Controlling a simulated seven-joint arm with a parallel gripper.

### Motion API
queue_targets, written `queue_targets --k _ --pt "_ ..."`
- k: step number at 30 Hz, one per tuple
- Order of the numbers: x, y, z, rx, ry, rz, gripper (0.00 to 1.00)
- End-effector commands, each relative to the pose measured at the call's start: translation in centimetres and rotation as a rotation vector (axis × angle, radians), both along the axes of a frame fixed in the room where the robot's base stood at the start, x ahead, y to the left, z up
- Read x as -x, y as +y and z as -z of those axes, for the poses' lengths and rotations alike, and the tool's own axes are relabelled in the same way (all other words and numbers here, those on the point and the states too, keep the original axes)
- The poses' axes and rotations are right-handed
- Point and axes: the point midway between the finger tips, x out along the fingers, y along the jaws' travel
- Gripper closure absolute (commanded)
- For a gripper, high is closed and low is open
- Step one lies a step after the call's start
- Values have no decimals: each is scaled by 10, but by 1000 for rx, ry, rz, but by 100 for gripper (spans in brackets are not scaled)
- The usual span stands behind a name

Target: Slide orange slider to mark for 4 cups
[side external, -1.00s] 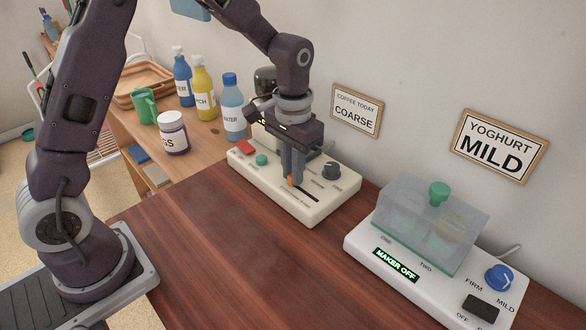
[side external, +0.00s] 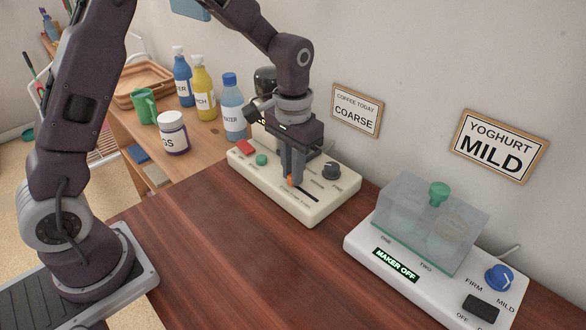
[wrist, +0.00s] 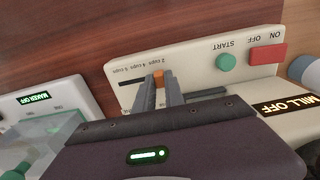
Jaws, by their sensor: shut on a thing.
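The orange slider (side external: 290,181) is on the cream coffee mill panel (side external: 310,212), at the left end of the visible dark slot. My gripper (side external: 291,178) points down with its fingers shut on the slider. In the wrist view the orange slider (wrist: 158,77) shows between the fingertips of my gripper (wrist: 160,84). There the slot runs to the left of it, beside small cup labels (wrist: 133,68) that appear upside down. The fingers partly hide the slot, so I cannot tell the exact mark at the slider.
The mill has a red switch (side external: 245,147), a green start button (side external: 261,160) and a black knob (side external: 331,170). A white yoghurt maker (side external: 358,240) stands at the right. Bottles and a jar (side external: 173,133) stand behind left. The wooden table (side external: 235,245) in front is clear.

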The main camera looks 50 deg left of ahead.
Motion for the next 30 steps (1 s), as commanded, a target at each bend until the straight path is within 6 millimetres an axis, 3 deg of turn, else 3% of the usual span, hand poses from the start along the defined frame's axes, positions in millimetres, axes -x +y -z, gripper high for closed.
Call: queue_targets --k 10,18,25,26,27,29,30 --pt "0 -1 -1 0 -1 0 100" --pt "0 -30 -1 1 -1 2 100" --pt "0 -31 -1 1 -2 0 100" --pt "0 -31 -1 1 -2 0 82" --pt "0 -31 -1 1 -2 0 74" --pt "0 -31 -1 1 -1 0 64" --pt "0 -31 -1 1 -1 0 64"
